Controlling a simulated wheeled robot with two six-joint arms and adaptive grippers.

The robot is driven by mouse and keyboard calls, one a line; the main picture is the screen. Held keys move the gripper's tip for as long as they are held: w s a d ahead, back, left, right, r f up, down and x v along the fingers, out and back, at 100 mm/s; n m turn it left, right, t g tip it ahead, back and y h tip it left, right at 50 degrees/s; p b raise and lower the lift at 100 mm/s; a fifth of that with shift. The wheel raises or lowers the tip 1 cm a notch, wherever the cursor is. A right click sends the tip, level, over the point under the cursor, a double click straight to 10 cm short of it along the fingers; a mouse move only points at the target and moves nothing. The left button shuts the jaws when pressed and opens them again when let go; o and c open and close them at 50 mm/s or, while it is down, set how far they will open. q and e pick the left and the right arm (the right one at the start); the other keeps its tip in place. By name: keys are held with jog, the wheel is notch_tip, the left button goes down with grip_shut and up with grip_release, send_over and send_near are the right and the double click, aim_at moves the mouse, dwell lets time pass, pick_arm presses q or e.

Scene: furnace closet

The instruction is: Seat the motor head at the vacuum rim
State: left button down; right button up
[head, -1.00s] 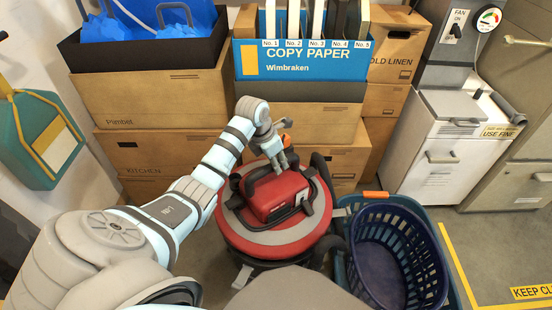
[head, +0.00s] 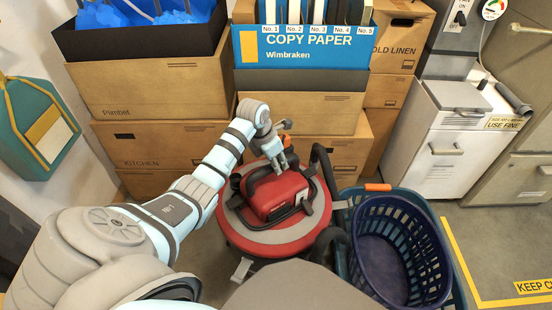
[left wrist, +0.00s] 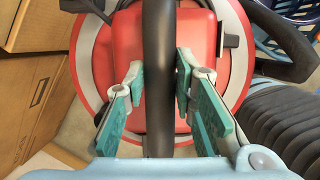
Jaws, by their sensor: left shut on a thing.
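The motor head (head: 275,192) is a red housing with a black handle on a round red lid with a grey ring. It lies over the top of the vacuum (head: 232,232) on the floor; the head covers the rim, so I cannot tell whether it is level or touching all round. My left gripper (head: 279,162) is at the head's far side, shut on its handle. In the left wrist view the dark handle (left wrist: 158,120) runs between the teal finger pads of the left gripper (left wrist: 158,75). My right gripper is not in view.
A blue laundry basket (head: 383,195) stands close on the right. A black hose (head: 322,168) curves up beside the vacuum. Stacked cardboard boxes (head: 160,145) wall off the back, with a copy paper box (head: 300,48) on top.

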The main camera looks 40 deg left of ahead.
pick_arm(q)
jog(key=shift+r, duration=0.15)
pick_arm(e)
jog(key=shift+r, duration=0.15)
pick_arm(q)
jog(key=shift+f+b, duration=0.75)
jog(key=shift+f, duration=0.35)
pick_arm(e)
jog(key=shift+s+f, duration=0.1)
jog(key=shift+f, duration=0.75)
pick_arm(q)
jog(key=c, duration=1.2)
grip_release()
jog(key=shift+c, duration=0.2)
jog(key=shift+s+f, duration=0.1)
jog(key=p+v, duration=0.7)
jog(key=p, duration=0.1)
jog(key=shift+r, duration=0.25)
jog(key=shift+s+r+p, duration=0.15)
jog(key=shift+r+p, duration=0.25)
jog(key=shift+p, duration=0.1)
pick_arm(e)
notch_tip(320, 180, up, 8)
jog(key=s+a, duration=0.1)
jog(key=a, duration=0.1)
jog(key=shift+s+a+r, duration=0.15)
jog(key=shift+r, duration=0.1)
